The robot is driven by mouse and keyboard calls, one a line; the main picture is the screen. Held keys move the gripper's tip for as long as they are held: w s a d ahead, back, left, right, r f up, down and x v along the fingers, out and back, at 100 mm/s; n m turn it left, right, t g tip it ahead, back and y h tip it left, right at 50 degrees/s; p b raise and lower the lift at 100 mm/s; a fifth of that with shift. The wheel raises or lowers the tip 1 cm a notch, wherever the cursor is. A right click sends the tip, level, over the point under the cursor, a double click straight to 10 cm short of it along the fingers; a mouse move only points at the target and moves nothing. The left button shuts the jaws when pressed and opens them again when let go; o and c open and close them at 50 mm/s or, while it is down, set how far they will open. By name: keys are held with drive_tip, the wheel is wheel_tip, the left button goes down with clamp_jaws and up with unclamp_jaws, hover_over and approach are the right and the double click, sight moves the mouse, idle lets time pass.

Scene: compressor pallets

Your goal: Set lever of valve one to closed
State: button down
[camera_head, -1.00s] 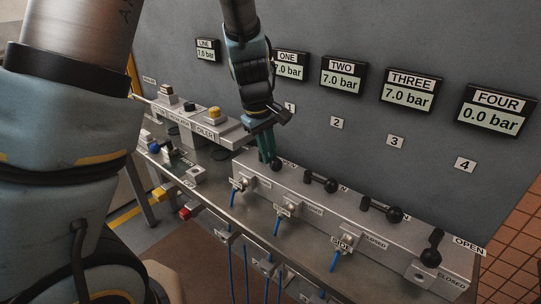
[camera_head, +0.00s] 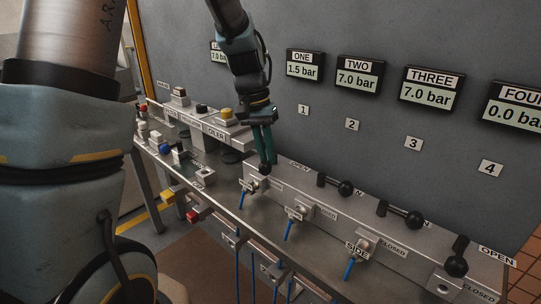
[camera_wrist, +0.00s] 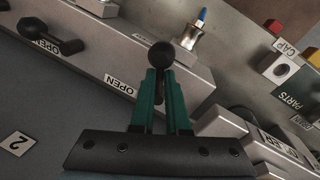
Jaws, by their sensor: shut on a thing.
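Valve one's lever has a black ball knob (camera_head: 264,169), which also shows in the wrist view (camera_wrist: 161,54). My gripper (camera_head: 265,160) points down at the left end of the valve block and is shut on this lever. In the wrist view, the green fingers (camera_wrist: 160,78) close just behind the knob, which sticks out past their tips. The fingers hide most of the lever's bar and its pivot. The gauge for valve one (camera_head: 305,65) reads 1.5 bar.
Lever two (camera_head: 345,188) and lever three (camera_head: 413,219) lie along the block to the right; their gauges read 7.0 bar. Lever four (camera_head: 457,265) points toward the front, its gauge at 0.0 bar. Front fittings (camera_head: 297,213) with blue hoses and the oiler unit (camera_head: 216,132) stand close by.

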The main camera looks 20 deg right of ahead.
drive_tip(key=shift+w+a+m+g+y+p, duration=0.2)
drive_tip(key=shift+w+m, duration=0.1)
drive_tip(key=shift+m, duration=0.8)
drive_tip(key=shift+w+a+m+g+y+p, duration=0.1)
drive_tip(key=shift+w+a+m+p, duration=0.15)
drive_tip(key=shift+m, duration=0.85)
drive_tip(key=shift+w, duration=0.1)
drive_tip(key=c, duration=0.9)
unclamp_jaws()
drive_tip(key=shift+d, duration=0.1)
drive_tip(key=shift+r, duration=0.1)
drive_tip(key=r, duration=0.3)
drive_tip(key=w+r, duration=0.1)
drive_tip(key=r, duration=0.3)
drive_tip(key=w+a+r+b, duration=0.1)
drive_tip(key=r, duration=0.2)
drive_tip(key=shift+r, duration=0.2)
drive_tip(key=shift+a, duration=0.1)
